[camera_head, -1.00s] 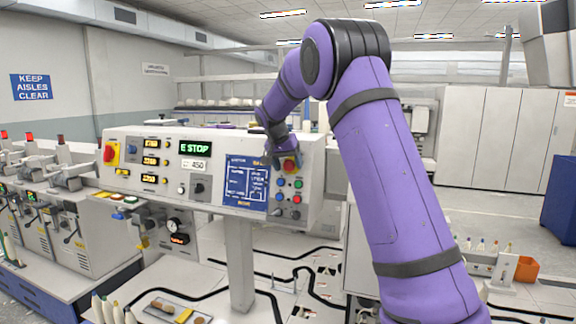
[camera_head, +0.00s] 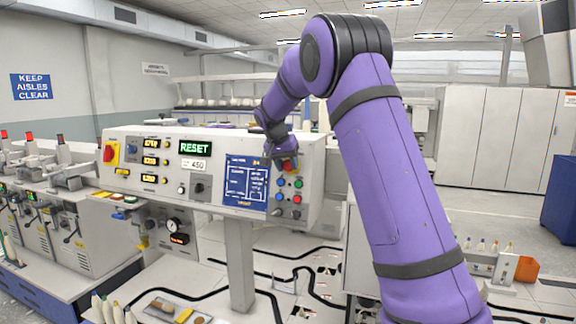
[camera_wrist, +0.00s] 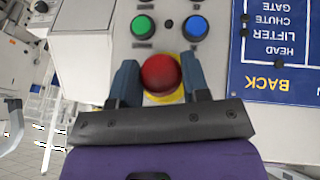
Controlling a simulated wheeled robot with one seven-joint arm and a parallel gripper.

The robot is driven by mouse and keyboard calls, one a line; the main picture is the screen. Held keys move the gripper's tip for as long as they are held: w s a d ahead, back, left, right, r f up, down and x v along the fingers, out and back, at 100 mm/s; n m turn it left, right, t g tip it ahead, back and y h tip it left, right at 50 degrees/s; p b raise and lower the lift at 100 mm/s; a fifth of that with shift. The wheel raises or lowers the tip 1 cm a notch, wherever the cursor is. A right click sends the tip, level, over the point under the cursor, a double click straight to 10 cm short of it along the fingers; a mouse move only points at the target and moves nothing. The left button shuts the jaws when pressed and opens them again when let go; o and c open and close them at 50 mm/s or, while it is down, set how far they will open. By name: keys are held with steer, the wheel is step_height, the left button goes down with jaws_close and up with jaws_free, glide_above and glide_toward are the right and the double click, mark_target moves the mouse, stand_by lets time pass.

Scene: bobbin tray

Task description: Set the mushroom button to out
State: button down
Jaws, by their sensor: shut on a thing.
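The red mushroom button (camera_wrist: 160,73) sits on a yellow ring on the panel, between the two blue-grey fingers of my gripper (camera_wrist: 161,80) in the wrist view. The fingers are shut on its sides. In the head view the red button (camera_head: 290,166) shows at the upper right of the white control panel (camera_head: 218,178), just below my gripper (camera_head: 280,153). The panel's green display (camera_head: 195,148) reads RESET.
A green button (camera_wrist: 144,26) and a blue button (camera_wrist: 195,28) lie close to the fingertips in the wrist view. A red knob (camera_head: 111,153) on a yellow plate is at the panel's far left.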

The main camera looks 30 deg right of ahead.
steer(key=c, duration=0.6)
jaws_free()
steer(key=shift+s+a, duration=0.1)
steer(key=shift+a, duration=0.05)
steer(key=v, duration=1)
steer(key=shift+r, duration=0.35)
steer(key=shift+a, duration=0.1)
